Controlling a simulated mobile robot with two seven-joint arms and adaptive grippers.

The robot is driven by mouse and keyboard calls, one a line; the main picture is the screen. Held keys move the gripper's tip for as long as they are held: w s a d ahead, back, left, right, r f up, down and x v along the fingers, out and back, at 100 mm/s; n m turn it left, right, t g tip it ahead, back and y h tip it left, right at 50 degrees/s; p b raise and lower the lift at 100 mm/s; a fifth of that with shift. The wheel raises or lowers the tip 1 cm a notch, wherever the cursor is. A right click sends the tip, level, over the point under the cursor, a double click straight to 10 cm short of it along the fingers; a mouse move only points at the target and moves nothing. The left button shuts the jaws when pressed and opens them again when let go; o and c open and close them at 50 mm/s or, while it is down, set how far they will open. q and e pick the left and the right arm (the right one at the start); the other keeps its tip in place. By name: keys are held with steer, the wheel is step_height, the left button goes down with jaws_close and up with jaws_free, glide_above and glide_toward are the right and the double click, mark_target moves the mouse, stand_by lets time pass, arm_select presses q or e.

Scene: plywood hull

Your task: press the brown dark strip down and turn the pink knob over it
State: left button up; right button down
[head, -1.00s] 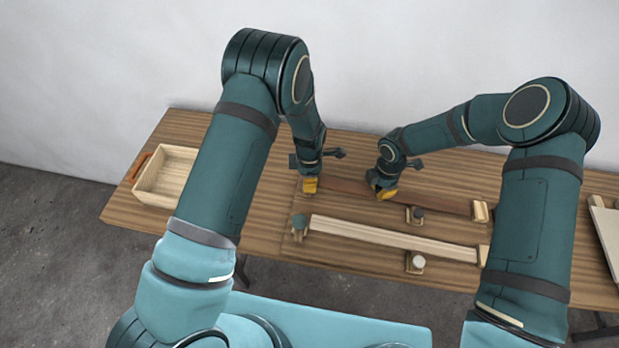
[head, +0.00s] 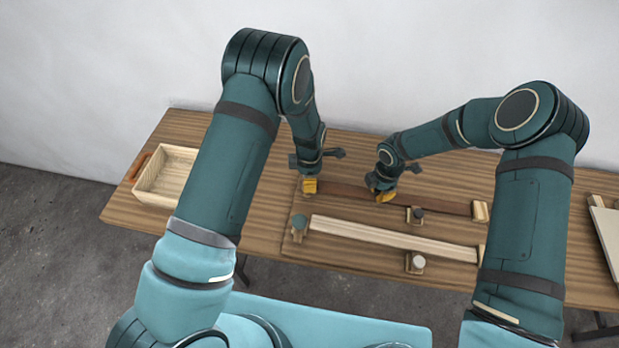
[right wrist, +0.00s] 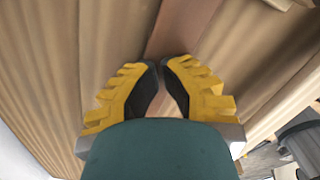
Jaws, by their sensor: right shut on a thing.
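The brown dark strip (head: 435,203) lies along the plywood table toward the back, its right end at a pale wood block. My right gripper (head: 384,196) is at the strip's middle. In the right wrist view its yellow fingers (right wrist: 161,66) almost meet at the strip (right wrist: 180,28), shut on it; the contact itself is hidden. My left gripper (head: 310,187) has its fingertips at the strip's left end; its opening is too small to tell. I see no pink knob; the left gripper may hide it. A dark knob (head: 418,214) sits just in front of the strip.
A pale strip (head: 390,237) lies in front, with a teal knob (head: 300,222) at its left end and a whitish knob (head: 418,262) before it. A wooden box (head: 168,178) stands at the left. A pale board (head: 606,236) is at the right edge.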

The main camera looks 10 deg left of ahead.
arm_select(q)
steer(key=shift+s+a+f, duration=0.1)
steer(key=shift+s, duration=0.1)
arm_select(e)
steer(key=shift+f, duration=0.35)
arm_select(q)
steer(key=shift+n, duration=1.4)
